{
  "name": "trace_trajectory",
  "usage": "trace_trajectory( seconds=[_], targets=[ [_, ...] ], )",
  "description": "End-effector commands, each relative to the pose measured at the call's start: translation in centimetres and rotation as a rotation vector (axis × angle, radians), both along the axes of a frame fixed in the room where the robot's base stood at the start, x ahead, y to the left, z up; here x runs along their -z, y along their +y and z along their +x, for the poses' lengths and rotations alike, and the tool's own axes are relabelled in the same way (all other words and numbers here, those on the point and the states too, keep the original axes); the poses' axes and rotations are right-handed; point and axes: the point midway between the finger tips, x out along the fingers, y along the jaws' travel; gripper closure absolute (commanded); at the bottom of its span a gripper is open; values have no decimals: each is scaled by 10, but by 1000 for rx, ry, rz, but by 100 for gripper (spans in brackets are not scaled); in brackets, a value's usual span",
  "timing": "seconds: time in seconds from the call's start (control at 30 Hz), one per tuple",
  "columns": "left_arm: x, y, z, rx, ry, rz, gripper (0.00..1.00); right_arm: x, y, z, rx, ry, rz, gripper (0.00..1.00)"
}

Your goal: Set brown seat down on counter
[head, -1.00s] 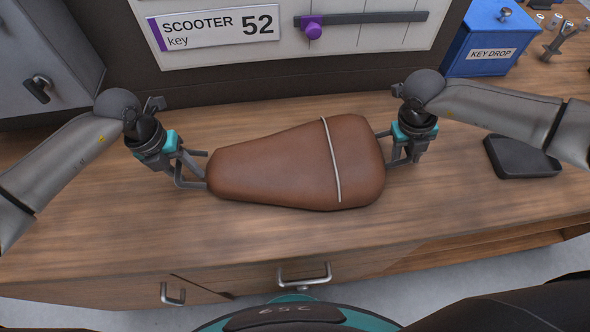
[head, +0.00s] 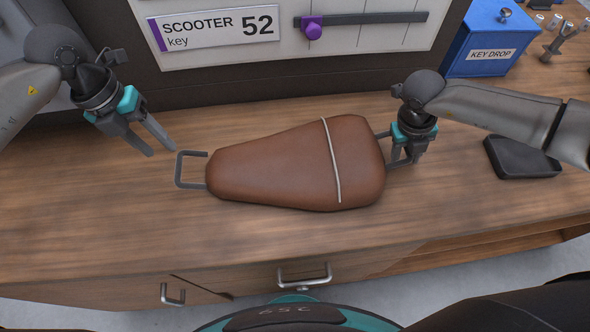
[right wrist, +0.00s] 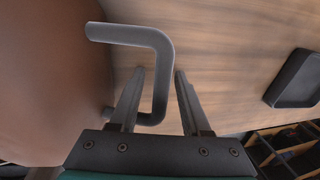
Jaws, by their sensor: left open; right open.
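The brown seat (head: 280,165) lies flat on the wooden counter (head: 90,225), its narrow end to the left and a pale strap across its wide end. A grey handle (head: 180,170) sticks out at its left end. My left gripper (head: 161,149) is open and empty, up and to the left of that handle, apart from it. My right gripper (head: 402,160) is at the seat's right end. In the right wrist view the right gripper's open fingers (right wrist: 155,95) stand on either side of the right handle (right wrist: 160,65), and the brown seat (right wrist: 50,80) fills the left.
A black tray (head: 520,157) lies on the counter to the right; it also shows in the right wrist view (right wrist: 295,80). A blue key drop box (head: 488,40) stands at the back right. A scooter key board (head: 290,30) is behind. Front counter space is clear.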

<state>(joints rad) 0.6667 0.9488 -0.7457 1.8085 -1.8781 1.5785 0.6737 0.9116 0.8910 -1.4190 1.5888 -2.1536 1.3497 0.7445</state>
Motion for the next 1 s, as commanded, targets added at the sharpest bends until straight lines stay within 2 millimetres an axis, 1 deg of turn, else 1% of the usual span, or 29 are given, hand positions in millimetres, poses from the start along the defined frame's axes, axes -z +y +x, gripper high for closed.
trace_trajectory(
  seconds=[0.07,0.17,0.27,0.5,0.6,0.7,0.8,1.0],
  targets=[
    [-3,1,0,1,1,0,53,-3,1,0,0,-1,0,53],
    [-4,0,0,1,1,-1,53,-12,2,1,0,-2,1,53],
    [-4,1,0,1,1,-1,53,-29,5,1,-1,-5,1,53],
    [-4,0,0,0,1,0,53,-80,16,0,-1,-4,1,53],
    [-3,0,0,0,1,0,53,-97,19,0,-2,-4,1,53],
    [-3,0,0,0,1,-1,53,-109,22,0,-1,-2,0,53],
    [-3,0,0,0,1,-1,53,-116,23,-1,0,-1,1,53],
    [-3,0,0,0,1,-1,53,-118,23,-1,1,0,0,53]
  ],
)
